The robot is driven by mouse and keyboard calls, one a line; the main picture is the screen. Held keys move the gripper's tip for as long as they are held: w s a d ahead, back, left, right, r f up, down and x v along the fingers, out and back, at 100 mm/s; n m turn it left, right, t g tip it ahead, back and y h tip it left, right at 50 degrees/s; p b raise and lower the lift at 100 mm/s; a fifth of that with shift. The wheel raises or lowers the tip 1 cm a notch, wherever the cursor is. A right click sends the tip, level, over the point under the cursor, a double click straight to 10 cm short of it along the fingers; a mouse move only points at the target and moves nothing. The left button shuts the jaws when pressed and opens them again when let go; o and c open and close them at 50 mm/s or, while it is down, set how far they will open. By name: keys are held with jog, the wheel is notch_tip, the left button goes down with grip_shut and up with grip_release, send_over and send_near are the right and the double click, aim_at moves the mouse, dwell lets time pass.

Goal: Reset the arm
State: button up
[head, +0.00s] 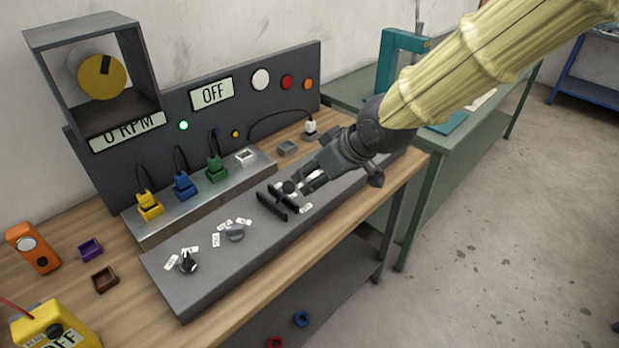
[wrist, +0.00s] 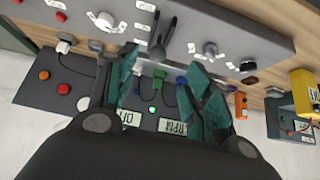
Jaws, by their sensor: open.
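My arm, in a pale yellow sleeve, reaches in from the upper right in the head view. My gripper (head: 305,183) is over the right part of the grey control panel (head: 205,278), close to a black lever-like part (head: 272,206). In the wrist view, my gripper (wrist: 163,58) has its two teal fingers spread apart with nothing held between them. The black part (wrist: 158,42) shows beyond the gap between the fingers. Whether a finger touches it cannot be told from these views.
The panel also carries a grey knob (head: 234,233) and a black knob (head: 188,262). Behind it, yellow (head: 150,206), blue (head: 184,187) and green plugs (head: 216,170) stand on a metal strip. A display (head: 211,93) reads OFF. Open floor (head: 500,240) lies to the right.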

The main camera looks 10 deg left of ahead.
jog(key=shift+s+d+r, duration=0.1)
jog(key=shift+d+r, duration=0.1)
dwell(0.4)
jog(key=s+d+f+m+g+h, duration=0.1)
jog(key=s+d+f+m, duration=0.2)
jog(key=f, duration=0.7)
jog(key=s+d+f+m, duration=0.2)
jog(key=d+f, duration=0.4)
jog(key=f, duration=0.4)
jog(key=s+d+f+m+g+h, duration=0.1)
jog(key=s+d+f+m, duration=0.2)
jog(key=f, duration=0.7)
jog(key=s+d+f+m+g+h, duration=0.2)
jog(key=s+d+f+m+h, duration=0.1)
jog(key=s+d+f, duration=1.4)
jog(key=s+d+h, duration=0.1)
jog(key=s, duration=0.3)
jog(key=shift+d, duration=0.35)
jog(key=shift+w, duration=0.1)
